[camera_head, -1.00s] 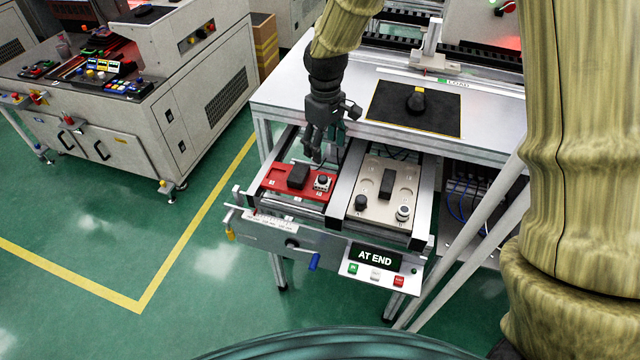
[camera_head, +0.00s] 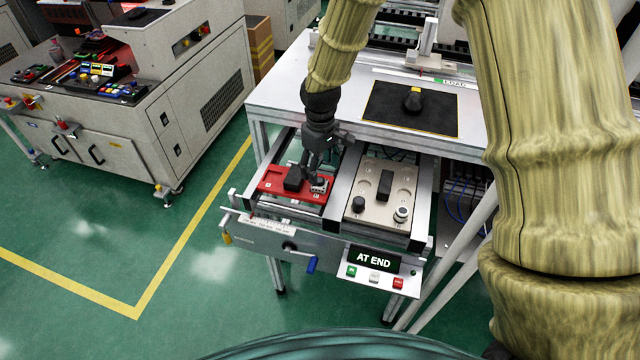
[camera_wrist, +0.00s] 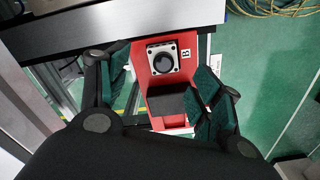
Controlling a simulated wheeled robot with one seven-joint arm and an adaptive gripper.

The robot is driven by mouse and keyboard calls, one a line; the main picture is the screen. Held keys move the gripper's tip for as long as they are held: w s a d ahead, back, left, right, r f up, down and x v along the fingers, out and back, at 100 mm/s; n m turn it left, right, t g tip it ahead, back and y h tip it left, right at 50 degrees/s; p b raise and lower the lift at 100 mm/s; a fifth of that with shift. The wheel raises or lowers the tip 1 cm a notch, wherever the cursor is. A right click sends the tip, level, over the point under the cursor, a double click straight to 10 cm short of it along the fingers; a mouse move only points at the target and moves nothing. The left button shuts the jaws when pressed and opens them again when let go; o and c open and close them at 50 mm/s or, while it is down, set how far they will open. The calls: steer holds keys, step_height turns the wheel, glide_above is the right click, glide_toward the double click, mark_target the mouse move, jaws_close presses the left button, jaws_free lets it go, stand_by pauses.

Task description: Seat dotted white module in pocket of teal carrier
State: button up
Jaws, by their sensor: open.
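A red carrier (camera_head: 266,184) lies in the left bay of the drawer; I see no teal carrier. A white square module (camera_wrist: 152,48) with a dark round lens and small dark corner dots sits on it beside the letter B. In the head view my gripper partly covers this module (camera_head: 320,187). A black block (camera_head: 293,179) stands on the carrier next to it, and also shows in the wrist view (camera_wrist: 172,103). My gripper (camera_head: 313,178) is open and empty, pointing down just above the module end. In the wrist view its fingers (camera_wrist: 162,82) flank the carrier.
A beige tray (camera_head: 375,208) in the right bay holds a black block, a black knob and a white round part. A metal rail separates the bays. The front panel (camera_head: 270,243) has an AT END display. A dark mat (camera_head: 385,108) lies on the bench behind.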

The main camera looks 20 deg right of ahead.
mark_target(320, 180)
steer(key=shift+s+a+f+p, duration=0.15)
steer(key=shift+f+p, duration=0.55)
steer(key=shift+f, duration=1.65)
steer(key=c, duration=0.9)
steer(key=shift+c, duration=0.2)
steer(key=shift+r, duration=0.2)
